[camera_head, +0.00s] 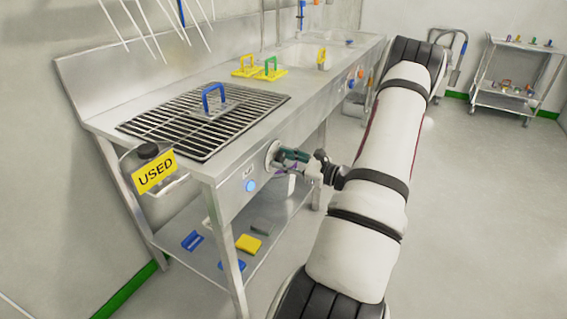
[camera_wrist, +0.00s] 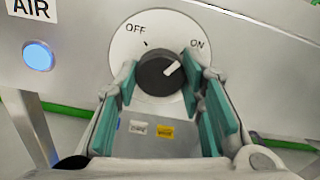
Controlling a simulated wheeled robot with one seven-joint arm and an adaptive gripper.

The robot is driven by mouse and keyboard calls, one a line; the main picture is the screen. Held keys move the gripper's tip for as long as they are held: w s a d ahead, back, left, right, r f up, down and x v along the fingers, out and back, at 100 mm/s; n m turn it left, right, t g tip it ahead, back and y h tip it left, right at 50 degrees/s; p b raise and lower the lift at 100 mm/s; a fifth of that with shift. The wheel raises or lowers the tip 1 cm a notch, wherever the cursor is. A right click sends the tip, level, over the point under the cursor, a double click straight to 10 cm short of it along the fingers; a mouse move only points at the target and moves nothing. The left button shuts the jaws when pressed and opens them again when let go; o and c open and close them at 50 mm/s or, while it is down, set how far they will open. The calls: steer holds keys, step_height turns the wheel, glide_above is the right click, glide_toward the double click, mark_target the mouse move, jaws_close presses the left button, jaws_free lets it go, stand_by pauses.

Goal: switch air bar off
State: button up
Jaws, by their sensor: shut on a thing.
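A dark round knob (camera_wrist: 155,78) sits on a pale round dial plate (camera_wrist: 140,38) marked OFF at upper left and ON at upper right. Its white pointer aims up and right, towards ON. The teal-padded fingers of my gripper (camera_wrist: 160,84) stand on either side of the knob, shut on it. In the head view my gripper (camera_head: 285,156) is at the front panel of the steel bench (camera_head: 232,190), and its fingers hide the knob. A blue lamp (camera_wrist: 38,57) under an AIR label (camera_wrist: 30,8) looks lit, left of the dial.
A black grate (camera_head: 160,122) with a blue-handled tool (camera_head: 213,98) lies on the bench, with yellow and green handled tools behind it. A yellow USED sign (camera_head: 155,173) hangs at the left end. The lower shelf holds loose items. The floor at right is open before a cart (camera_head: 505,100).

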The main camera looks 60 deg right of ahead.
steer(key=n+b, duration=0.3)
steer(key=n, duration=0.1)
steer(key=shift+f+n+b, duration=0.15)
steer(key=shift+n+b, duration=0.15)
steer(key=n+b, duration=0.3)
steer(key=shift+n+b, duration=0.3)
steer(key=shift+b, duration=0.1)
steer(key=n+b, duration=0.4)
steer(key=b, duration=0.1)
steer(key=shift+b, duration=0.3)
steer(key=n+b, duration=0.3)
steer(key=b, duration=0.1)
steer(key=o, duration=1.1)
steer(key=shift+o, duration=0.2)
steer(key=shift+s, duration=0.15)
steer(key=s+d, duration=0.1)
steer(key=s, duration=1)
steer(key=shift+s, duration=0.4)
